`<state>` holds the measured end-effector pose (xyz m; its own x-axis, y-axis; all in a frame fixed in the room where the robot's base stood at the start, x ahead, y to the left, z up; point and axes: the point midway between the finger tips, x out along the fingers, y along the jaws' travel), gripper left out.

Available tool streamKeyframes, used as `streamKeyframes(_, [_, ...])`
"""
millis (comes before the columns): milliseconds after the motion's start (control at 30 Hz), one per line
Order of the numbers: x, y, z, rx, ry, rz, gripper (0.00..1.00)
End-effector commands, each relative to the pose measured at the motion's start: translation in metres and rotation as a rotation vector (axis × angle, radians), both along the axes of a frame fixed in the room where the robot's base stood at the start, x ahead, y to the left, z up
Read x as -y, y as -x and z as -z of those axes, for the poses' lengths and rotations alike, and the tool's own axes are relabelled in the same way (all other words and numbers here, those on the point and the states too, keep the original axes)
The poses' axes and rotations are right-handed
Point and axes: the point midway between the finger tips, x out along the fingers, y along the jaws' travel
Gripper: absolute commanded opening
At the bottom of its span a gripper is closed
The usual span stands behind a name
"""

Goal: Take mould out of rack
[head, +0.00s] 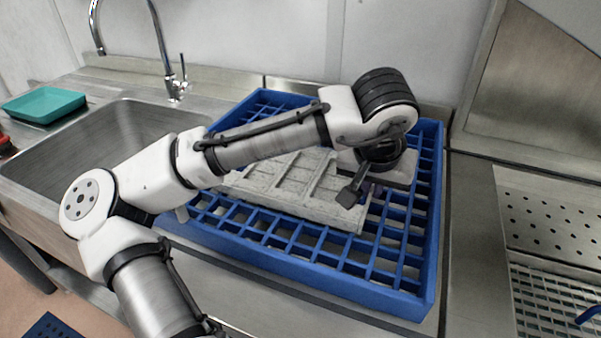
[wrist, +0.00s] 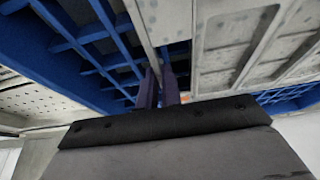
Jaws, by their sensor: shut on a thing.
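The grey-white mould (head: 290,185), a flat slab with rectangular recesses, lies in the blue rack (head: 412,283). In the head view my arm crosses in front of part of it. My gripper (head: 362,190) is at the mould's right end, pointing down and towards the left. In the wrist view the two dark fingers of my gripper (wrist: 158,88) are shut on the edge of the mould (wrist: 235,45). The blue grid of the rack (wrist: 75,40) shows beside and beneath it. The exact contact is partly hidden in the head view by the gripper body.
A steel sink (head: 110,135) with a tap (head: 172,75) lies to the left, with a teal tray (head: 43,104) beyond it. A perforated steel panel (head: 545,230) is on the right. The wall stands close behind the rack. Bare steel counter (head: 468,220) shows right of the rack.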

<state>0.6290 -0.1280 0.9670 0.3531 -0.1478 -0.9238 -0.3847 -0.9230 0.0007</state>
Motion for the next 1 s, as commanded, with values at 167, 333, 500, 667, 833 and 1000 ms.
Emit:
streamKeyframes(167, [0.000, 0.000, 0.000, 0.001, 0.000, 0.000, 0.00])
streamKeyframes(333, [0.000, 0.000, -0.002, 0.001, 0.000, 0.000, 0.00])
streamKeyframes(500, [0.000, -0.001, -0.014, 0.003, 0.001, -0.001, 0.00])
streamKeyframes(667, [0.001, -0.001, -0.045, 0.004, 0.001, 0.001, 0.00])
streamKeyframes(833, [0.001, -0.001, -0.091, 0.004, 0.003, 0.000, 0.00])
streamKeyframes(1000, [0.001, -0.001, -0.136, 0.003, 0.000, 0.000, 0.00])
